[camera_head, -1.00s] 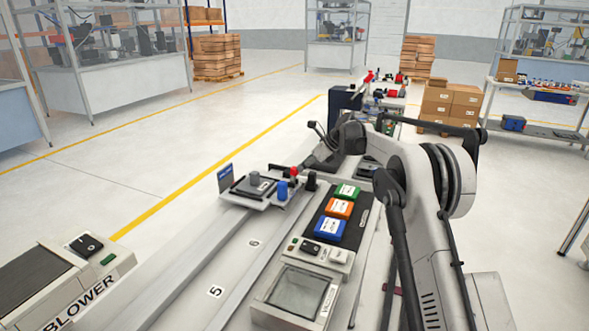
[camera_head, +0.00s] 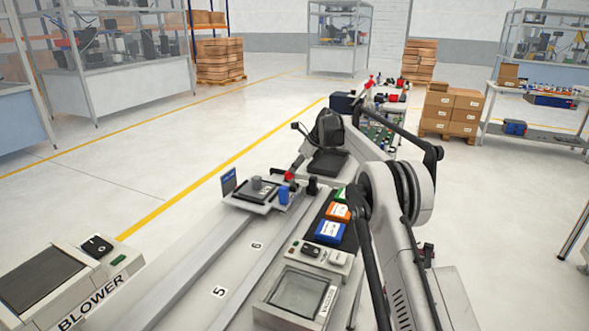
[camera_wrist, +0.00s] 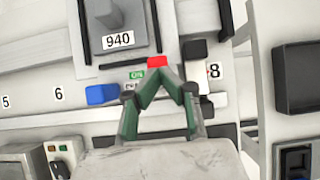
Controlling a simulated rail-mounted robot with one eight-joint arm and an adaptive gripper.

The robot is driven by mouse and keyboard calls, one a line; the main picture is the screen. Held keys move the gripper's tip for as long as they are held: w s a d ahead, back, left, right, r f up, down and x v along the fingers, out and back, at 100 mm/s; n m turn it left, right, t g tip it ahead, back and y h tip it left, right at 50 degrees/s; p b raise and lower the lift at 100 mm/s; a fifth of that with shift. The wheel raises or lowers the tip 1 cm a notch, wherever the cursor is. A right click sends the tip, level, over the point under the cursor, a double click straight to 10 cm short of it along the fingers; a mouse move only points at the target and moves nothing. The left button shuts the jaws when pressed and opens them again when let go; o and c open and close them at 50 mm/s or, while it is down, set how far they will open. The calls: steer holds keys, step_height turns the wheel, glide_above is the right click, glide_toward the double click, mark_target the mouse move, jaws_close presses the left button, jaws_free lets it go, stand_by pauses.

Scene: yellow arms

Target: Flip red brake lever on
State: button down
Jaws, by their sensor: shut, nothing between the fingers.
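The red brake lever shows as a small red knob (camera_head: 289,176) beside a blue knob (camera_head: 283,194) on the conveyor fixture in the head view. In the wrist view the red lever (camera_wrist: 157,62) is just beyond my fingertips, above a green ON label (camera_wrist: 137,75) and a partly covered label. My gripper (camera_wrist: 162,76) is shut and empty, its tips close together at the lever's lower edge. I cannot tell whether they touch it. The lever's stem is hidden, so its tilt is unclear.
A grey block labelled 940 (camera_wrist: 108,18) sits on the fixture beside the lever. A blue block (camera_wrist: 102,94) and a black block (camera_wrist: 195,50) flank my fingers. Blue, orange and green boxes (camera_head: 331,231) lie on the panel near my arm.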

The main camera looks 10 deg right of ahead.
stand_by(0.3)
steer(key=v, duration=1.3)
steer(key=shift+s, duration=0.1)
steer(key=shift+r, duration=0.15)
